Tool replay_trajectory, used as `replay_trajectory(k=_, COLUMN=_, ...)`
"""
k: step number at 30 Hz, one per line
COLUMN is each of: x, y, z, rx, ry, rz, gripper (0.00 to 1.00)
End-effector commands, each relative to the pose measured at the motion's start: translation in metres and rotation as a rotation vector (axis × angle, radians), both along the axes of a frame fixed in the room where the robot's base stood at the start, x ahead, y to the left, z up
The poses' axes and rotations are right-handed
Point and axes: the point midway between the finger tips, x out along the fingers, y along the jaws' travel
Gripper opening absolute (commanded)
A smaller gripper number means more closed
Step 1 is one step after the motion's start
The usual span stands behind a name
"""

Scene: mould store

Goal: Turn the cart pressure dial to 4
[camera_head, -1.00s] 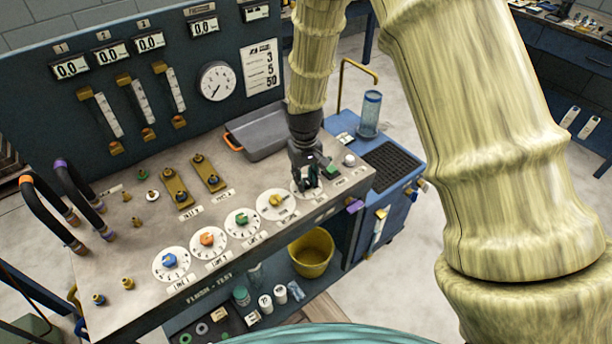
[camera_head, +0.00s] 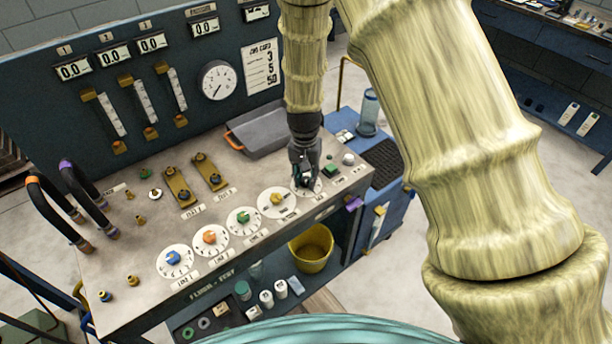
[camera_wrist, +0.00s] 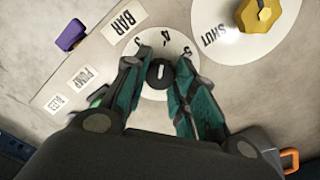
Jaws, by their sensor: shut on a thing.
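The pressure dial is a black knob (camera_wrist: 159,73) on a white round plate marked with numbers, beside a BAR label (camera_wrist: 124,21). My gripper (camera_wrist: 157,82) is shut on the knob, with one dark green finger on each side of it. The white line on the knob points roughly toward the 4 in the wrist view. In the head view my gripper (camera_head: 306,181) points down at the dial plate at the right end of the bench row, and hides most of the knob.
A yellow knob (camera_wrist: 257,13) on a larger plate marked SHUT is close by. Green (camera_head: 243,217), orange (camera_head: 209,237) and blue (camera_head: 173,257) knobs continue the row leftward. A grey tray (camera_head: 262,138) lies behind. A purple part (camera_wrist: 71,35) sits at the bench edge.

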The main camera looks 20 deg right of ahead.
Motion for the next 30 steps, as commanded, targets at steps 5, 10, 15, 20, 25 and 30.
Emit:
replay_trajectory(k=5, x=0.0004, y=0.0001, z=0.0002, rx=0.0, ry=0.0, rz=-0.019, gripper=0.03)
replay_trajectory(k=10, x=0.0005, y=0.0, z=0.0001, rx=0.0, ry=0.0, rz=-0.021, gripper=0.03)
replay_trajectory(k=15, x=0.0005, y=0.0, z=0.0001, rx=0.0, ry=-0.002, rz=-0.02, gripper=0.03)
replay_trajectory(k=20, x=0.0004, y=0.0, z=0.0001, rx=0.0, ry=0.0, rz=-0.02, gripper=0.5)
replay_trajectory(k=25, x=0.0002, y=0.0, z=0.0001, rx=0.0, ry=0.0, rz=-0.02, gripper=0.5)
replay_trajectory(k=30, x=0.0003, y=-0.0001, z=0.0016, rx=0.0, ry=0.0, rz=-0.02, gripper=0.5)
